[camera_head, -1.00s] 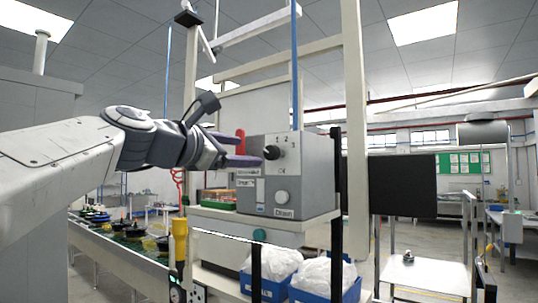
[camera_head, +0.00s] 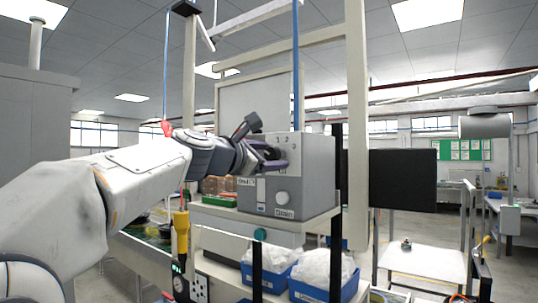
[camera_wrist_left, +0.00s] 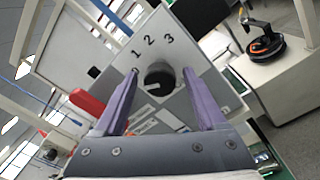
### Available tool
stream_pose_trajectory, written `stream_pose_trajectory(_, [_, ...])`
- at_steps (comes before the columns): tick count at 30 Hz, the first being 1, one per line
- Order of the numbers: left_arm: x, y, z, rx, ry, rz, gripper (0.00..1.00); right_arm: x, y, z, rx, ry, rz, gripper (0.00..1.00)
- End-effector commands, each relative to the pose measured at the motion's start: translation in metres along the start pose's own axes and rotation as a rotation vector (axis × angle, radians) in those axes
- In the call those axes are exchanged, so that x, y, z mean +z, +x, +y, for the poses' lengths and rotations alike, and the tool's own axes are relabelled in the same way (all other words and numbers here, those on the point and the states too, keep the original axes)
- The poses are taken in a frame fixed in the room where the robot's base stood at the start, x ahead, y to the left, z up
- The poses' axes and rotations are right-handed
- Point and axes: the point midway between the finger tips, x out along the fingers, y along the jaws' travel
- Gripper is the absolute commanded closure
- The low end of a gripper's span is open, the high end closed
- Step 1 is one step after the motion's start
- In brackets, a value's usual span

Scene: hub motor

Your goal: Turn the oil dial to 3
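The oil dial is a round black knob (camera_wrist_left: 159,75) on a pale grey control box (camera_head: 310,175). The wrist view shows the numerals 1, 2 and 3 in an arc above it; its setting is not clear. My left gripper (camera_wrist_left: 160,71) is open, with one purple finger on each side of the knob and visible gaps between. In the head view the left gripper (camera_head: 277,158) is at the box's front face and largely hides the knob. My right gripper is not in view.
The box stands on a pale shelf (camera_head: 232,217) framed by cream posts and a black upright. Blue bins (camera_head: 320,291) with white bags sit below. A red part (camera_wrist_left: 88,103) lies left of the left finger in the wrist view. A black panel (camera_head: 403,179) stands to the right.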

Motion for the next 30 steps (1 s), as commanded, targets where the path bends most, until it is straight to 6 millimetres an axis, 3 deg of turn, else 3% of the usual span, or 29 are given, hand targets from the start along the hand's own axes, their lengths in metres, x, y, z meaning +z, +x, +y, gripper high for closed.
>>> stream_pose_trajectory(1, [0.0, 0.0, 0.0, 0.0, 0.0, 0.0, 0.42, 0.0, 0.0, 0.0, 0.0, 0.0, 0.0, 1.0])
stream_pose_trajectory(3, [0.0, 0.0, 0.0, 0.0, 0.0, 0.0, 0.69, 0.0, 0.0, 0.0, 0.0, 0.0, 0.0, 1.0])
stream_pose_trajectory(6, [0.0, -0.001, 0.0, 0.001, 0.0, 0.0, 1.0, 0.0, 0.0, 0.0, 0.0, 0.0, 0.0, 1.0])
stream_pose_trajectory(19, [-0.002, -0.001, 0.0, 0.005, 0.083, -0.002, 1.0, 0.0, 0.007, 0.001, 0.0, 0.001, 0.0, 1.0])
stream_pose_trajectory(30, [-0.002, -0.001, 0.0, 0.013, 0.385, -0.011, 1.0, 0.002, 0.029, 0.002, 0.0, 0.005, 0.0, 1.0])
